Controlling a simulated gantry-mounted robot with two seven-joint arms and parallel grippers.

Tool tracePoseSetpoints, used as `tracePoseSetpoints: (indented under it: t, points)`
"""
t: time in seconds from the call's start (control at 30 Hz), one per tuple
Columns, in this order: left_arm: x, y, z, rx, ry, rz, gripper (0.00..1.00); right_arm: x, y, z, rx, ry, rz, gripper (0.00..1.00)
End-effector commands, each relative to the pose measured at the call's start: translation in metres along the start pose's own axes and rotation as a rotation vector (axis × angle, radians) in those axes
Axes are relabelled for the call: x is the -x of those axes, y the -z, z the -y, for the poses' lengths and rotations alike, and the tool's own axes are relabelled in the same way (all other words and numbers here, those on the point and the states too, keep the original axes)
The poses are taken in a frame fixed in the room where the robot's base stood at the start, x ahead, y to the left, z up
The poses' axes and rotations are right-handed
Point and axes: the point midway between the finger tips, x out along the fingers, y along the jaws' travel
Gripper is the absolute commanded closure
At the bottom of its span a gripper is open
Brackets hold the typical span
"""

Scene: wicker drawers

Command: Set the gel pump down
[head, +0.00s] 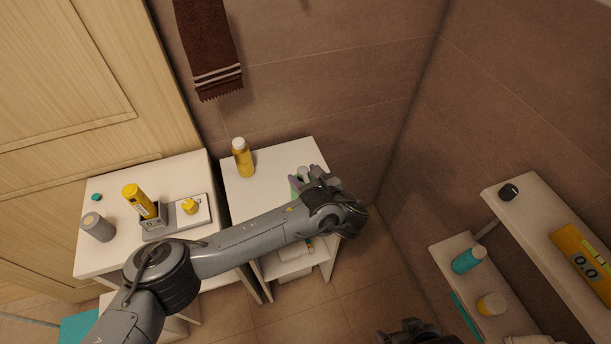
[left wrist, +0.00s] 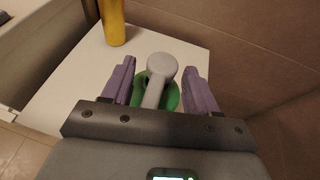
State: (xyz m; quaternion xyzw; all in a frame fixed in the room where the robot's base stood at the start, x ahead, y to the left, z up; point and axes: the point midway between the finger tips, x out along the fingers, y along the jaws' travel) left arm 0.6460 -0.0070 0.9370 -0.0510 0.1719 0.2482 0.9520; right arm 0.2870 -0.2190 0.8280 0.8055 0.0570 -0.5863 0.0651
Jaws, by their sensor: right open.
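The gel pump is a green bottle with a grey pump head (left wrist: 160,66), seen from above in the left wrist view. The bottle is over the right part of the white cabinet top (head: 275,195). Its base is hidden, so I cannot tell whether it touches the top. My right gripper (head: 412,332) shows only partly at the bottom edge of the head view, away from everything.
A yellow bottle (head: 242,158) stands on the same cabinet, left of the gel pump. The left cabinet (head: 100,258) holds a grey cup (head: 97,227), a yellow tube in a holder (head: 140,202) and a small tray. Wall shelves (head: 525,230) with bottles are at right.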

Motion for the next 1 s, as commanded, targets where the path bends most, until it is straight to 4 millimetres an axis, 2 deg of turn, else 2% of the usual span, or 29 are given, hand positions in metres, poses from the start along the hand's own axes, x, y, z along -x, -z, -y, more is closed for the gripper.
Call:
tracePoseSetpoints:
  t: [0.33, 0.47, 1.0]
  points:
    - [0.001, -0.003, 0.000, 0.001, 0.000, 0.000, 0.40, 0.002, 0.001, 0.000, 0.001, 0.000, 0.000, 0.11]
    - [0.011, -0.003, 0.001, 0.000, 0.002, -0.002, 0.40, 0.004, 0.002, 0.000, -0.001, 0.001, 0.000, 0.11]
    - [0.101, -0.002, 0.001, 0.000, 0.002, -0.003, 0.40, 0.021, 0.007, 0.001, -0.008, 0.007, -0.001, 0.11]
